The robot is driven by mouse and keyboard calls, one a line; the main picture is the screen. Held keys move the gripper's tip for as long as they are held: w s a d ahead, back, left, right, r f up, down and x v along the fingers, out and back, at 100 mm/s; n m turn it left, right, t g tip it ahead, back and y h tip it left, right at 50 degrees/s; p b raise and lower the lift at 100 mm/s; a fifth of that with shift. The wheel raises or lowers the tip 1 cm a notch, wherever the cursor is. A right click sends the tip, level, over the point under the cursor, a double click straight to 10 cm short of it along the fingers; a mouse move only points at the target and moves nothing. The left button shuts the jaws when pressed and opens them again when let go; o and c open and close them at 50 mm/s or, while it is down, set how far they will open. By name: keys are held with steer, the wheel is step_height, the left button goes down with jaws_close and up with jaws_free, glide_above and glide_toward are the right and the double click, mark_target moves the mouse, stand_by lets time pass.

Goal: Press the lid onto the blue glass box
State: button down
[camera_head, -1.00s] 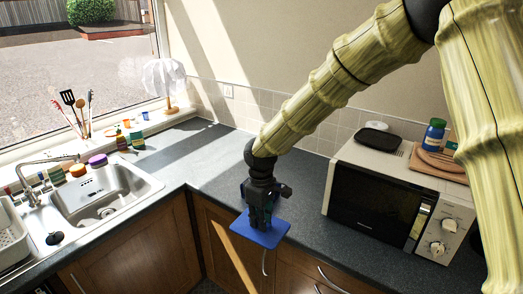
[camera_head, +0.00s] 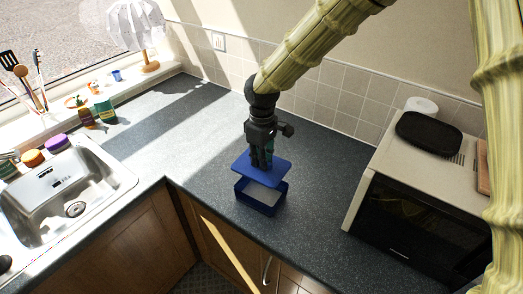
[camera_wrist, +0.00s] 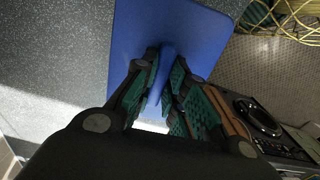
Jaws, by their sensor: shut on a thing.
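The blue lid (camera_head: 281,169) is a flat plate. My gripper (camera_head: 261,163) is shut on the raised grip at its middle and points down. The blue glass box (camera_head: 258,204) stands open on the counter near its front edge, with a pale inside showing. The lid hangs above the box, toward its back, with a gap at the front; whether it touches the back rim I cannot tell. In the wrist view the lid (camera_wrist: 135,42) fills the upper middle, with my gripper (camera_wrist: 166,100) over it, and the box is hidden.
A microwave (camera_head: 408,222) with a black dish (camera_head: 429,135) on top stands to the right. A sink (camera_head: 72,180) is at the left, with jars behind it. A lamp (camera_head: 138,25) stands by the window. The counter (camera_head: 185,140) left of the box is clear.

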mark_target(261, 175)
steer(key=shift+s+f+b, duration=0.15)
steer(key=shift+s+b, duration=0.3)
steer(key=shift+s, duration=0.3)
steer(key=shift+s+f+b, duration=0.1)
steer(key=shift+s+b, duration=0.3)
steer(key=shift+s, duration=0.3)
steer(key=w+f, duration=0.1)
steer(key=w+f+b, duration=0.1)
steer(key=f, duration=0.1)
steer(key=shift+w+f+b, duration=0.2)
steer(key=shift+f+b, duration=0.1)
steer(key=shift+s+f, duration=0.5)
steer(key=shift+s, duration=0.15)
steer(key=shift+w+f, duration=0.25)
steer(key=shift+f, duration=0.1)
steer(key=shift+s, duration=0.1)
steer(key=shift+f+p, duration=0.55)
steer(key=shift+p, duration=0.1)
stand_by(1.8)
